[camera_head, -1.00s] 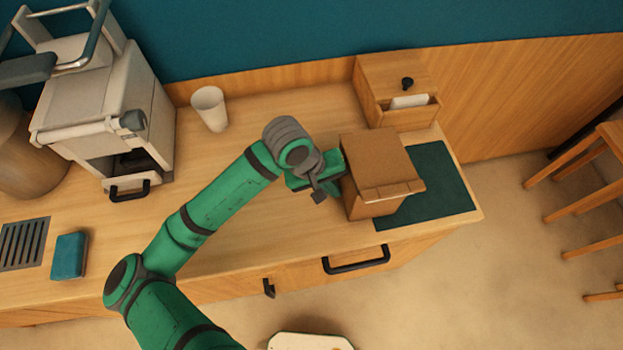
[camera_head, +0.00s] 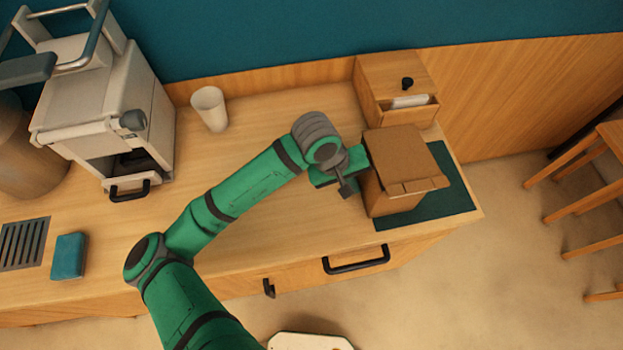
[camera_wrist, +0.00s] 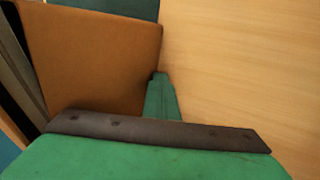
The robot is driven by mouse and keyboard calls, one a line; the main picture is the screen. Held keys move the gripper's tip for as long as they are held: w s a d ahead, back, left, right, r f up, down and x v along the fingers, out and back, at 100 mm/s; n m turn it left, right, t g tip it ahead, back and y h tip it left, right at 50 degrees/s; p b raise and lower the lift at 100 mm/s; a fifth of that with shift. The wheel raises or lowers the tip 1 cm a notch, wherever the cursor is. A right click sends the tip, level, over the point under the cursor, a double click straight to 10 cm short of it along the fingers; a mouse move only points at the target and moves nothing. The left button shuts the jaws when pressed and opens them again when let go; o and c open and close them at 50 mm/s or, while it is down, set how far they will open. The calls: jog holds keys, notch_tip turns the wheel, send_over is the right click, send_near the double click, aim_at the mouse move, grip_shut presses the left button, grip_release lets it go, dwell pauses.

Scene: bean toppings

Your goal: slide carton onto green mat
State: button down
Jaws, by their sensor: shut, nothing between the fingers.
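The brown cardboard carton (camera_head: 402,165) stands upright at the right end of the counter. Most of it appears over the green mat (camera_head: 452,190), and its left edge is close to the mat's left edge. The mat shows to the right of the carton and in front of it. My gripper (camera_head: 358,166) is shut and empty, against the carton's left side. In the wrist view the carton (camera_wrist: 90,55) fills the upper left, and a green finger (camera_wrist: 160,98) reaches up to its side. Whether the fingertips press on the carton is hard to tell.
A wooden box (camera_head: 395,80) with a black knob and an open front slot stands behind the carton. A white cup (camera_head: 210,108), a coffee machine (camera_head: 105,110) and a blue block (camera_head: 69,256) stand to the left. The counter's front and right edges are near the mat.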

jog(key=shift+w+d, duration=0.35)
jog(key=shift+d, duration=1.05)
jog(key=shift+w+d, duration=0.4)
jog(key=shift+d, duration=1)
jog(key=shift+w+d, duration=0.35)
jog(key=shift+d, duration=1.05)
jog(key=shift+s+a, duration=0.25)
jog(key=shift+a, duration=0.55)
jog(key=shift+s+a, duration=0.2)
jog(key=shift+a, duration=0.55)
jog(key=shift+w+r, duration=0.2)
jog(key=shift+r, duration=3.7)
jog(key=shift+s+d+r, duration=0.1)
jog(key=shift+d+r, duration=0.05)
jog(key=shift+r, duration=0.65)
jog(key=shift+a+r, duration=0.25)
jog(key=shift+r, duration=0.05)
jog(key=shift+s+d, duration=0.1)
